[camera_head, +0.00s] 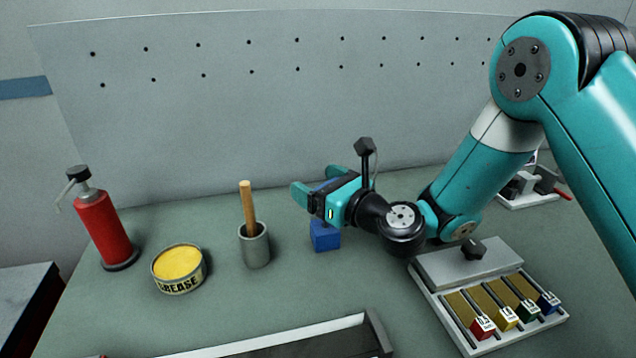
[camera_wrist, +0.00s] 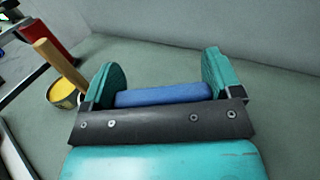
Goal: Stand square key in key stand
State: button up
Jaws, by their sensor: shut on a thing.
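My gripper (camera_head: 317,184) reaches left, low over the middle of the table, and its two teal fingers are closed on a blue piece, which I take for the square key (camera_wrist: 165,95). In the wrist view its blue face spans the gap between the fingers. A blue block (camera_head: 325,236), perhaps the key stand, shows directly below the gripper at table level. The gripper hides the area between the held piece and this block. I cannot tell whether they touch or whether the key is seated.
A grey cup with a wooden handle (camera_head: 249,205) stands close left of the gripper. Further left are a grease tin (camera_head: 178,265) and a red extinguisher (camera_head: 102,228). A label magazine (camera_head: 459,342) with coloured labels is at right. A dark tray (camera_head: 300,345) lies in front.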

jog(key=shift+f+b, duration=1.2)
jog(key=shift+f, duration=0.35)
jog(key=o, duration=0.8)
jog(key=shift+r, duration=0.15)
notch_tip(320, 180, up, 20)
jog(key=p, duration=0.7)
jog(key=shift+p, duration=0.35)
